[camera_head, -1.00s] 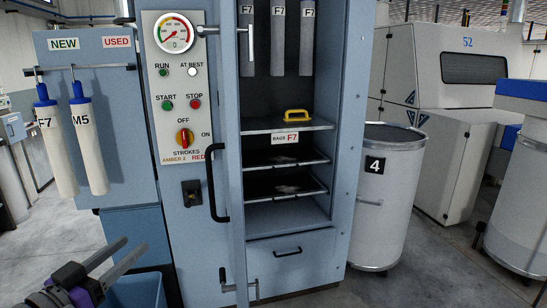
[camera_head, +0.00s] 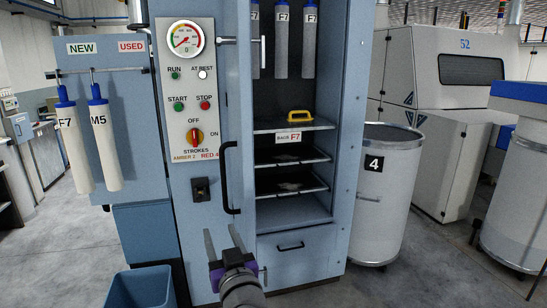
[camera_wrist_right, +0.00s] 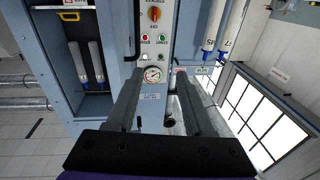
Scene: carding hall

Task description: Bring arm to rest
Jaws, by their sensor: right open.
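My right gripper (camera_head: 220,230) is in the lower middle of the head view, its two grey fingers pointing up, in front of the blue cabinet (camera_head: 345,170). It is open, with nothing between the fingers. In the head view the fingers appear below the black door handle (camera_head: 229,178); I see no clear contact. My left gripper is not in view.
The panel has a gauge (camera_head: 185,39) and a red-yellow knob (camera_head: 195,137). Filter sleeves (camera_head: 74,145) hang at left. A blue bin (camera_head: 140,290) stands at lower left. Shelves hold a yellow handle (camera_head: 299,116). Drum 4 (camera_head: 385,210) stands at right, with clear floor in front.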

